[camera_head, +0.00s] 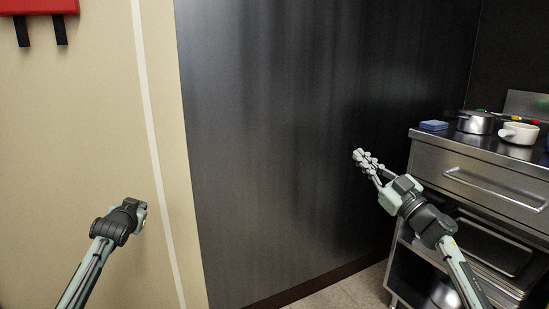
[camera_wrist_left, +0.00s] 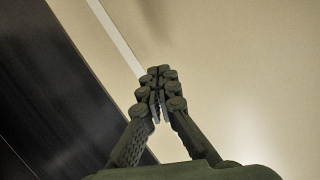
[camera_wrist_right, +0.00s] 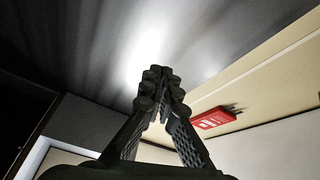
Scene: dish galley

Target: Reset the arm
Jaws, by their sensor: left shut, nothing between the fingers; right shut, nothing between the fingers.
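My left arm comes in at the lower left of the head view, in front of the beige wall; its gripper fingers are hidden behind the wrist there. In the left wrist view the left gripper (camera_wrist_left: 160,88) is shut and empty, its fingertips touching. My right gripper (camera_head: 362,157) is raised in front of the dark metal panel, left of the steel counter. In the right wrist view the right gripper (camera_wrist_right: 157,84) is also shut with nothing between its fingers.
A steel counter (camera_head: 480,180) with a drawer and lower shelves stands at the right. On it are a blue block (camera_head: 433,126), a metal pot (camera_head: 477,122) and a white pot (camera_head: 518,133). A dark panel (camera_head: 290,130) fills the middle. A red item (camera_head: 38,6) hangs top left.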

